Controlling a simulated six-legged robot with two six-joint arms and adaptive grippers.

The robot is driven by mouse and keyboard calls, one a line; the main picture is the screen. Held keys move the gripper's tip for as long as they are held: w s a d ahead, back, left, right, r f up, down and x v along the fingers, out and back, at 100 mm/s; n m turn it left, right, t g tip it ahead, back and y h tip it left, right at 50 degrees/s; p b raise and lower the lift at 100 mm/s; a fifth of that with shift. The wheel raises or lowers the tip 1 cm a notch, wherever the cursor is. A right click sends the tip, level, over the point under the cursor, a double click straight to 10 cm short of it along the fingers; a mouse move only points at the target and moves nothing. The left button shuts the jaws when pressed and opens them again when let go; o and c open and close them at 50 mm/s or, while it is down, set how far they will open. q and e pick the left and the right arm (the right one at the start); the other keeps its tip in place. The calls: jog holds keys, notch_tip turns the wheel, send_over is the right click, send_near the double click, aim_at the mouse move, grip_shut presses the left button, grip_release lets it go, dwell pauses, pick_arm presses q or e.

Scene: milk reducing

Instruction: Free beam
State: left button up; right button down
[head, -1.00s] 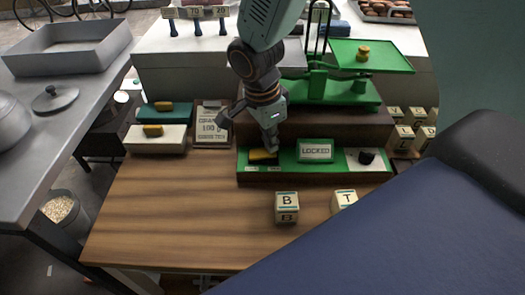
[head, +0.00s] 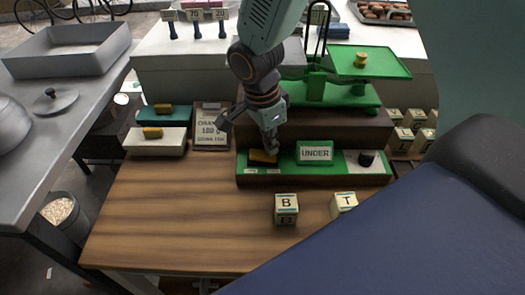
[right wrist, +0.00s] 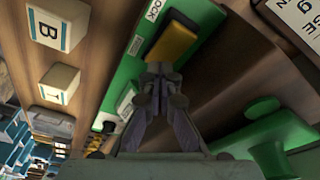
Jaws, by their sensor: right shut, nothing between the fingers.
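The green balance scale (head: 340,90) stands on a brown wooden step, with a brass weight (head: 361,60) on its raised right pan. On the green control panel (head: 286,172) below it is a yellow lever (head: 263,156) at the left, which also shows in the right wrist view (right wrist: 172,42). A display sign (head: 315,153) reads UNDER. A black knob (head: 366,159) sits on a white plate at the panel's right. My right gripper (head: 272,146) is shut and empty, its fingertips at the yellow lever's edge; the wrist view shows them together (right wrist: 160,70). My left gripper is not seen.
Lettered blocks B (head: 286,209) and T (head: 343,204) stand in front of the panel, with several more at the right. The front-left wooden table (head: 165,220) is clear.

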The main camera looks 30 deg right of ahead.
notch_tip(320, 180, up, 6)
jog(key=p, duration=0.4)
jog(key=shift+r, duration=0.15)
dwell(0.5)
